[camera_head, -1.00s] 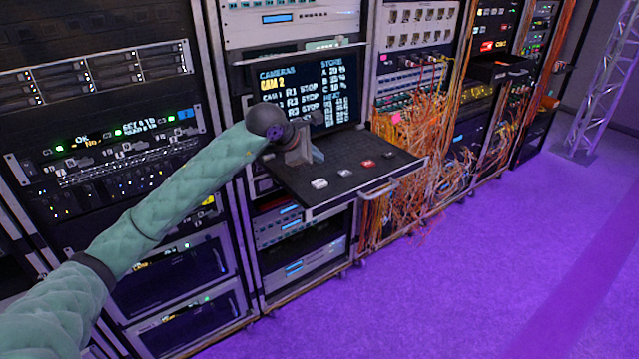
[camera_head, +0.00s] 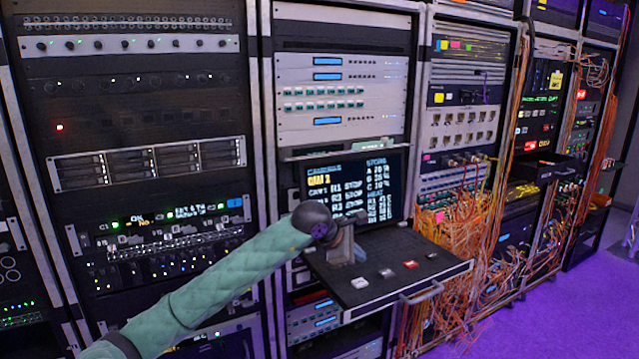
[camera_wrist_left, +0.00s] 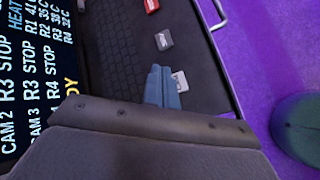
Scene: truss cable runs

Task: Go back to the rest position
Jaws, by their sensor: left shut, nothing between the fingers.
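My left arm comes in from the lower left in the head view. Its gripper (camera_head: 345,250) is over the left part of a pull-out console tray (camera_head: 340,290), in front of a lit screen (camera_head: 328,184). In the left wrist view the blue-grey fingers (camera_wrist_left: 162,88) are together with nothing between them, above the tray by a white key (camera_wrist_left: 180,81). Whether the fingertips touch the tray cannot be told. My right gripper is not in view.
Tall equipment racks (camera_head: 150,60) stand side by side. Loose orange cables (camera_head: 460,235) hang right of the tray, which juts out with a front handle (camera_head: 422,293). Purple floor (camera_head: 560,320) is open at lower right. A grey key (camera_wrist_left: 164,39) and red key (camera_wrist_left: 151,5) are on the tray.

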